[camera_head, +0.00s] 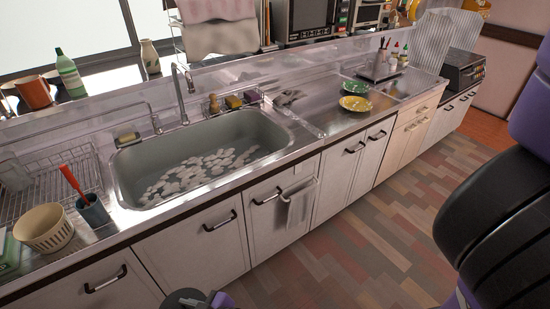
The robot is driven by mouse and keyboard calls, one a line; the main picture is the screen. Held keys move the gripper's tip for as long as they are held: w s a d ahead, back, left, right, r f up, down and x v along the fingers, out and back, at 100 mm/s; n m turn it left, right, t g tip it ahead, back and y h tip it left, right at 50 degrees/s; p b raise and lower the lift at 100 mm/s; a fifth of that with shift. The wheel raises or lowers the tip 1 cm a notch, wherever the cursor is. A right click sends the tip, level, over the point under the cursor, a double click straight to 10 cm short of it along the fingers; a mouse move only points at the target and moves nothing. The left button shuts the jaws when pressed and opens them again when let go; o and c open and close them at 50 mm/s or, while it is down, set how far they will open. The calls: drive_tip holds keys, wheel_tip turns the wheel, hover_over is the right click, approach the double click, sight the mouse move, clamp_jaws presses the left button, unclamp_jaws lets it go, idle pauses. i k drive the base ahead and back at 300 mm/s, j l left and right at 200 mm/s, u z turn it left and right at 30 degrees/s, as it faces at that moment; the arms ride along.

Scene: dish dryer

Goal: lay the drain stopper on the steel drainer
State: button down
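The steel drainer, a wire rack (78,170), stands on the counter left of the sink in the head view. Its front part is partly hidden by a cream basket and a dark cup. I cannot make out the drain stopper for certain. A small dark grey item (289,97) lies on the steel counter just right of the sink, too small to identify. The sink (140,165) has many pale round patches on its bottom. My gripper's fingers do not show. A black and purple part of my body fills the right edge, and another dark part shows at the bottom.
The cream basket (43,228) and the dark cup (93,211) with a red-handled tool stand near the front left edge. The faucet (180,90) rises behind the sink. Green (356,86) and yellow (355,104) plates sit farther right. The floor (350,250) before the cabinets is clear.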

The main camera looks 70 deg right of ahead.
sight(325, 118)
drive_tip(key=k+z, duration=0.1)
drive_tip(key=z, duration=0.25)
drive_tip(key=k+z, duration=0.1)
drive_tip(key=z, duration=0.25)
drive_tip(key=l+z, duration=0.1)
drive_tip(key=z, duration=2.05)
drive_tip(key=i+j+z, duration=0.15)
drive_tip(key=j, duration=0.3)
drive_tip(key=i+j+z, duration=0.1)
drive_tip(key=j, duration=0.4)
drive_tip(key=i+j+z, duration=0.15)
drive_tip(key=j, duration=0.35)
drive_tip(key=j+z, duration=0.15)
drive_tip(key=j, duration=0.35)
